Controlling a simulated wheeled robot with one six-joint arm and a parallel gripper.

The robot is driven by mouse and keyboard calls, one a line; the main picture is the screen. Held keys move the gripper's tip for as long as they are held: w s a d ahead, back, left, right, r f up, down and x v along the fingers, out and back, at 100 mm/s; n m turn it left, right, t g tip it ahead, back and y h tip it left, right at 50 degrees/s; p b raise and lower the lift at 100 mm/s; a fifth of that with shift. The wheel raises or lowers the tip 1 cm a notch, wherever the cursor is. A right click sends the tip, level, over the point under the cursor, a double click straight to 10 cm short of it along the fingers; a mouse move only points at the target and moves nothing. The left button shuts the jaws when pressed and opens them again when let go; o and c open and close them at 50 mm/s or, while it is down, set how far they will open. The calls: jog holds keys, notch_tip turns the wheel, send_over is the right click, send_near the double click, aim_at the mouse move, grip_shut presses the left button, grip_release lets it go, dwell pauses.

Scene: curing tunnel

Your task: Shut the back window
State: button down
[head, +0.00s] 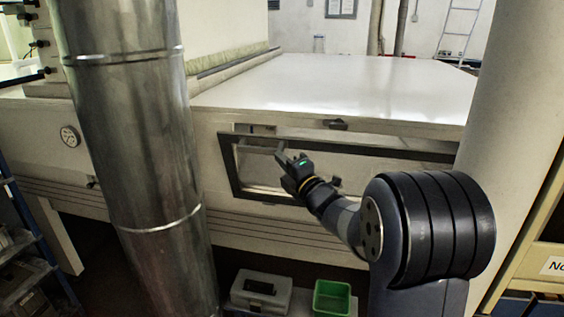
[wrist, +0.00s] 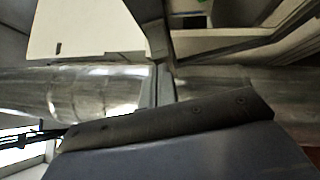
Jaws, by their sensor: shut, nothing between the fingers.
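The window (head: 230,166) is a long pane in a dark frame, low on the front side of a cream tunnel (head: 330,85). It appears to stand open, with its top edge apart from the wall and a gap showing above it. A small dark catch (head: 336,124) sits on the wall above the opening. My gripper (head: 282,151) is shut and empty at the upper left part of the window, by the top bar of the frame. I cannot tell whether it touches the frame. My forearm hides the window's lower right part.
A thick metal pipe (head: 135,150) stands upright to the left, and a pale column (head: 520,120) stands at right. A grey box (head: 261,291) and a green bin (head: 332,298) lie below the tunnel. A dial gauge (head: 69,136) is on the wall.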

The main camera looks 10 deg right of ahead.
aim_at(291, 140)
jog(key=w+d+r+p, duration=0.1)
jog(key=w, duration=0.1)
jog(key=w+d+r+m+p, duration=0.1)
jog(key=w+p, duration=0.1)
jog(key=w+d+r+m+g+h+p, duration=0.1)
jog(key=w+p, duration=0.1)
jog(key=w, duration=0.1)
jog(key=shift+r, duration=0.3)
dwell(0.4)
